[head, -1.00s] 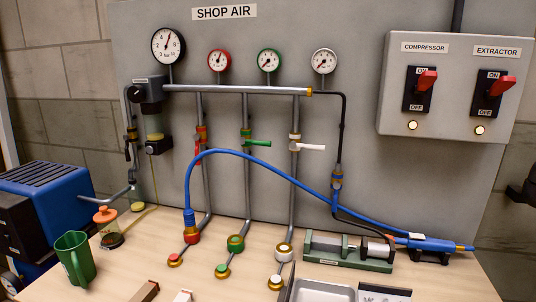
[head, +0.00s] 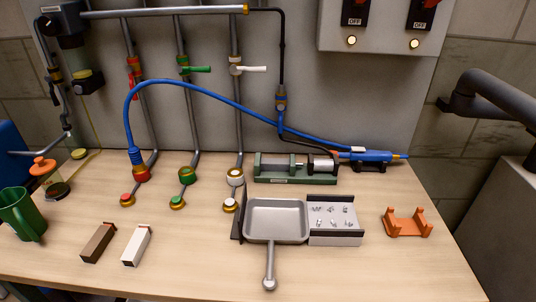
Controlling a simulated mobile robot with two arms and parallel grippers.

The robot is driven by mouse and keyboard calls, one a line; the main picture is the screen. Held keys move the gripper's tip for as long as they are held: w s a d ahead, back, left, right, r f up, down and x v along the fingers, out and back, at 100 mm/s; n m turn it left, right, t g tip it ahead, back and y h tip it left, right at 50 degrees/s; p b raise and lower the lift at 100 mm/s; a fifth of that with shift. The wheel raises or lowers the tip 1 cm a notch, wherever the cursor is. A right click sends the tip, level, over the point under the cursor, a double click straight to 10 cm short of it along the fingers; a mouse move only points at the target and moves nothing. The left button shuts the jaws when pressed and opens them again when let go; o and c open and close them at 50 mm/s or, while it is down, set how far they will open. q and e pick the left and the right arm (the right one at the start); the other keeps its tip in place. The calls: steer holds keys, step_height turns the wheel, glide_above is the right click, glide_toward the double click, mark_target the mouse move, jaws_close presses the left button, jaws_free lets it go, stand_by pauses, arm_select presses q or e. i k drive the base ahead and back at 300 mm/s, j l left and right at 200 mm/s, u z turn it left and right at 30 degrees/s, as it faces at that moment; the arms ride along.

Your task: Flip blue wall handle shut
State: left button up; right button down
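No lever that is clearly a blue wall handle shows. Three valve levers show on the wall pipes. The red lever (head: 139,86) points down along its pipe. The green lever (head: 197,69) and the white lever (head: 251,69) stick out sideways to the right. A fitting with a blue band (head: 281,99) sits on the black line at the right, with no distinct handle visible. A blue hose (head: 205,86) arches from the red outlet to a blue tool (head: 370,156) at the back right. Neither of my grippers is in view.
On the bench (head: 190,270) are a grey dustpan (head: 276,222), a tray of small parts (head: 335,222), an orange cradle (head: 407,222), a green vise (head: 295,168), two small blocks and a green mug (head: 20,215). The front right of the bench is clear.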

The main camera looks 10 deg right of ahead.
mark_target(280, 106)
steer(key=l+z, duration=0.35)
steer(key=z, duration=0.15)
steer(key=l+z, duration=0.45)
steer(key=j, duration=0.1)
